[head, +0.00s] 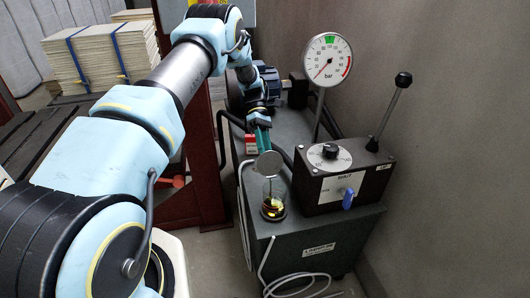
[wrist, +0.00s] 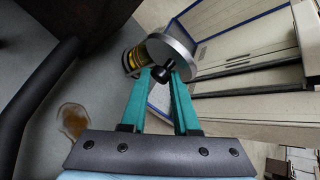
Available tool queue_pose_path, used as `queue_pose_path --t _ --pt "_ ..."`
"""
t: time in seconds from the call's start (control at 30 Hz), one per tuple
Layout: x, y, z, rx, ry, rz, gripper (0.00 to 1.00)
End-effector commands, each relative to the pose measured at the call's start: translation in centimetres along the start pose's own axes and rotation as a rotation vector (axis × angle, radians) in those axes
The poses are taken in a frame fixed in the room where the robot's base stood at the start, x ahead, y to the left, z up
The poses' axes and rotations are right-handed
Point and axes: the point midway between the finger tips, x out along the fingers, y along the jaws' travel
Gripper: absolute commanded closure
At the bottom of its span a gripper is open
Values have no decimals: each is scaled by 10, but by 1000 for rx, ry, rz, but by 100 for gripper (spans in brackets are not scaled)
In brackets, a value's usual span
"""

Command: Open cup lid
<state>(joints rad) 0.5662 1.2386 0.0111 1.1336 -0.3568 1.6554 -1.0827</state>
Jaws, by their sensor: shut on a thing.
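The cup (head: 273,207) is a clear glass vessel with yellow and dark contents, standing upright on the grey cabinet top. Its round grey lid (head: 267,163) is raised and steeply tilted above the cup; whether its edge touches the rim or a hinge I cannot tell. My gripper (head: 262,146) has teal fingers and comes from behind and above the lid. In the wrist view my gripper (wrist: 164,74) is shut on the lid's black knob (wrist: 161,74). The lid (wrist: 178,45) is beyond the fingertips, partly covering the yellow-banded cup (wrist: 131,61).
Right of the cup stands a dark control box (head: 340,177) with a dial, blue knob and upright lever (head: 391,107). A pressure gauge (head: 327,60) rises behind it. A red-and-white box (head: 251,143) is beside my fingers. A brown spill (wrist: 73,119) marks the cabinet top.

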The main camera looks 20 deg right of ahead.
Motion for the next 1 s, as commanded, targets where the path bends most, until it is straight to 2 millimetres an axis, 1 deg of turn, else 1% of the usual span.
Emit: queue_pose_path --t 0.03,0.5,0.53,0.6,0.7,0.8,1.0 --pt "5 7 3 8 -2 7 100" --pt "7 8 3 9 -3 4 100" --pt "7 8 3 9 -3 4 69" --pt "7 7 3 9 -4 3 61" --pt "7 6 3 8 -4 1 50" --pt "7 5 2 6 -4 -1 41" --pt "7 4 1 4 -4 -4 41"
